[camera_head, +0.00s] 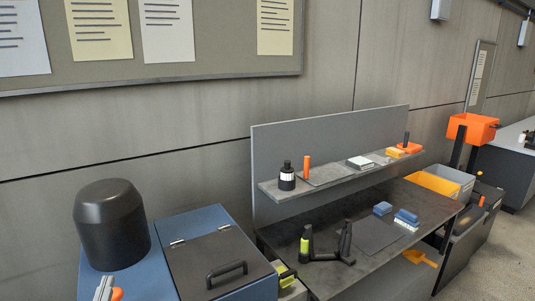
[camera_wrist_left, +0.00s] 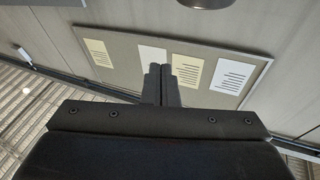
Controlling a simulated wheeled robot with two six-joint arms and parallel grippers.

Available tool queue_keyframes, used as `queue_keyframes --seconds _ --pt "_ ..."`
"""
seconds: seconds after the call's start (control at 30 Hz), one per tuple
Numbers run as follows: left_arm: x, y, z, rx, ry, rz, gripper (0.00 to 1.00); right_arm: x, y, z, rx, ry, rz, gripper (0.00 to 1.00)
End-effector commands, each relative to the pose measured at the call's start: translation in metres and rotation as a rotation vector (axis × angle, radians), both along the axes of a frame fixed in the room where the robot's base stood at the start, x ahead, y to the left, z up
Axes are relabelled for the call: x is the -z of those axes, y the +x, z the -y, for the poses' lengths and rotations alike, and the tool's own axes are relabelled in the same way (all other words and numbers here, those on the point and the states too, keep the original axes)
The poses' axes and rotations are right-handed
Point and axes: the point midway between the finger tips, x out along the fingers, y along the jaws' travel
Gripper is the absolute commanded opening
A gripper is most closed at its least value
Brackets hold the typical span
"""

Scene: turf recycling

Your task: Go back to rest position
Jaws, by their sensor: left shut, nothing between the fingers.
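My left gripper (camera_wrist_left: 161,84) shows in the left wrist view, with its two dark fingers side by side and shut on nothing. It is clear of any object, and its fingers stand out in front of the notice board. I cannot make out the left gripper in the head view. My right gripper is not in view.
A black domed bin (camera_head: 110,225) stands beside a dark-lidded blue box (camera_head: 218,262). The workbench (camera_head: 385,235) holds black-and-green tools (camera_head: 306,243) and blue blocks (camera_head: 383,208). Its shelf (camera_head: 330,174) carries small items. The notice board (camera_head: 200,55) is on the wall.

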Motion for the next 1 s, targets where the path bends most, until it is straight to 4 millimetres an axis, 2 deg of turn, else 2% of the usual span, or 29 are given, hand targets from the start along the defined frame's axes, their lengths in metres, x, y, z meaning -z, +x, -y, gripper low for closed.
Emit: queue_keyframes --seconds 0.1,0.2,0.33,0.4,0.53,0.7,0.8,0.87,0.9,1.0 --pt "0.038 -0.033 -0.023 -0.156 -0.073 -0.169 0.0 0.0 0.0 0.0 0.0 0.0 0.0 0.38" --pt "0.074 -0.065 -0.035 -0.256 -0.123 -0.35 0.0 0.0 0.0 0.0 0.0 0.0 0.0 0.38" --pt "0.121 -0.114 -0.035 -0.327 -0.169 -0.624 0.0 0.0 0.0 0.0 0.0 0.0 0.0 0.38" --pt "0.144 -0.142 -0.029 -0.335 -0.188 -0.779 0.0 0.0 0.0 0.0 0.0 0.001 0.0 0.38" --pt "0.174 -0.191 -0.012 -0.303 -0.203 -1.03 0.0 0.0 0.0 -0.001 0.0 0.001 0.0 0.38" --pt "0.196 -0.245 0.014 -0.213 -0.209 -1.286 0.0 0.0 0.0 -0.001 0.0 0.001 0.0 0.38" --pt "0.202 -0.274 0.03 -0.142 -0.206 -1.413 0.0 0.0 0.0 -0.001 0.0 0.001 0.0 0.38" --pt "0.204 -0.292 0.04 -0.095 -0.202 -1.486 0.0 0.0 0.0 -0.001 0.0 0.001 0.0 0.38" --pt "0.223 -0.284 0.037 -0.101 -0.202 -1.482 0.0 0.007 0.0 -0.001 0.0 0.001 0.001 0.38" --pt "0.253 -0.277 0.034 -0.104 -0.204 -1.489 0.0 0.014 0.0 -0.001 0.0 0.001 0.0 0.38"
